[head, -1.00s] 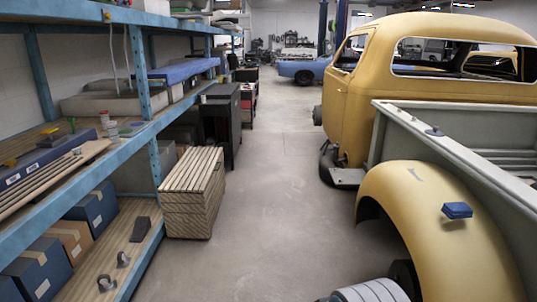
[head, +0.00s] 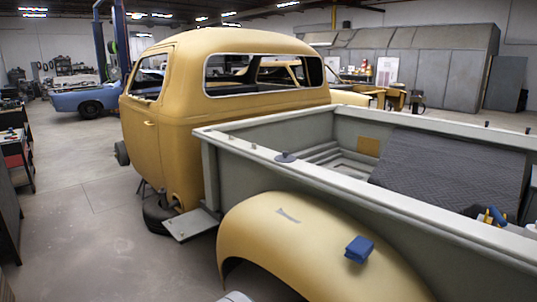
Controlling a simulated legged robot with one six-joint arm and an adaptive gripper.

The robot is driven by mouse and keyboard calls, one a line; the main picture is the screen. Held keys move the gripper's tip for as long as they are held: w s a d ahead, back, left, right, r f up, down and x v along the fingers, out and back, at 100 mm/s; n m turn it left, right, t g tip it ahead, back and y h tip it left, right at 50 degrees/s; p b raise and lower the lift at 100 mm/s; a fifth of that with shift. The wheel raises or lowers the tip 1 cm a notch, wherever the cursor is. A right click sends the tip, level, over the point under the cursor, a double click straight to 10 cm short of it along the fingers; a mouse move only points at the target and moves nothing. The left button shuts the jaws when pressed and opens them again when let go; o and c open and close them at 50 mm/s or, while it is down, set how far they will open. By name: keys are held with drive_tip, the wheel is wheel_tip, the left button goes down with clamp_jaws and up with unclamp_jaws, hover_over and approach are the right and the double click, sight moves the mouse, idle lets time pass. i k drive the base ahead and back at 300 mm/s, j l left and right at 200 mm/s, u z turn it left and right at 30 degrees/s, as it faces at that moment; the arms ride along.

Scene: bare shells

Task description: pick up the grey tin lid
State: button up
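A small flat, dark grey round piece, which looks like the grey tin lid (head: 286,157), lies on the near top rail of the truck bed, towards the cab end. A small raised part shows on it, too small to make out. My gripper is not in view, so I cannot see whether it is open or holds anything.
The yellow truck cab (head: 220,90) stands beyond the grey bed wall (head: 330,177). A blue folded cloth or block (head: 359,249) sits on the yellow fender (head: 290,245). A dark quilted pad (head: 450,175) lies in the bed. Open concrete floor (head: 90,215) is at left.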

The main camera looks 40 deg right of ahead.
sight(284, 158)
drive_tip(key=i+z, duration=0.1)
drive_tip(key=i, duration=0.6)
drive_tip(key=i+j+z, duration=0.15)
drive_tip(key=i, duration=0.5)
drive_tip(key=i+z, duration=0.25)
drive_tip(key=z, duration=0.15)
drive_tip(key=i+z, duration=0.25)
drive_tip(key=z, duration=0.15)
drive_tip(key=i+j+z, duration=0.1)
drive_tip(key=i+z, duration=0.15)
drive_tip(key=z, duration=0.2)
